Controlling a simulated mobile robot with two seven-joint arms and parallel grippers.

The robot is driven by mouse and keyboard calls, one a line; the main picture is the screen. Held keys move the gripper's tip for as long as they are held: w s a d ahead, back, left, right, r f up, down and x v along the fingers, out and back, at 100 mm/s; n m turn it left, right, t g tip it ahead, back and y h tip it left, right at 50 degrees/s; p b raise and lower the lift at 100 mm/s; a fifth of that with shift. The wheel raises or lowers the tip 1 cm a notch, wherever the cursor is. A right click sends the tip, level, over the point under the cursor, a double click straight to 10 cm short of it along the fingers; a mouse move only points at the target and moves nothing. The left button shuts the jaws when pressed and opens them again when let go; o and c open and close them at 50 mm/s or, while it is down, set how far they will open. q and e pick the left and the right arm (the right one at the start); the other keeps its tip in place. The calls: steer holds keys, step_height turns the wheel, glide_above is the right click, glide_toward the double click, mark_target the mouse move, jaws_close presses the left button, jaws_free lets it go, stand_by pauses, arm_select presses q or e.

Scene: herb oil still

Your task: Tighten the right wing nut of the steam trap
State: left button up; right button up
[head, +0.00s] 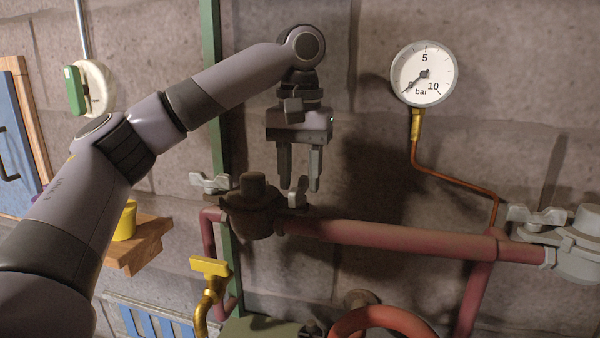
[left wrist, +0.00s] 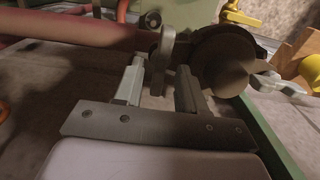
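The steam trap appears to be the dark brown round body (head: 250,207) on the red pipe in the head view; it also shows in the left wrist view (left wrist: 226,62). Its right wing nut (head: 298,191) is grey, with its wings upright. Its left wing nut (head: 210,182) is on the other side. My left gripper (head: 300,187) points down over the right wing nut, fingers apart, one on each side in the picture. In the left wrist view the right wing nut (left wrist: 167,46) shows just beyond the fingertips, between their lines. I cannot tell whether they touch. My right gripper is out of view.
A red pipe (head: 400,238) runs right to a grey fitting (head: 575,240) with its own wing nut. A pressure gauge (head: 424,74) hangs on the wall. A yellow-handled valve (head: 210,268) stands below left, and a red handwheel (head: 380,317) below.

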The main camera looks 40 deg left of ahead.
arm_select(q)
steer(key=shift+c, duration=0.3)
jaws_close()
steer(key=shift+m, duration=0.4)
steer(key=m, duration=0.3)
steer(key=shift+d+m, duration=0.1)
steer(key=shift+m, duration=0.3)
steer(key=m, duration=0.4)
steer(key=shift+d, duration=0.1)
steer(key=m, duration=0.5)
steer(key=shift+s+d+m, duration=0.1)
steer(key=shift+m, duration=2.2)
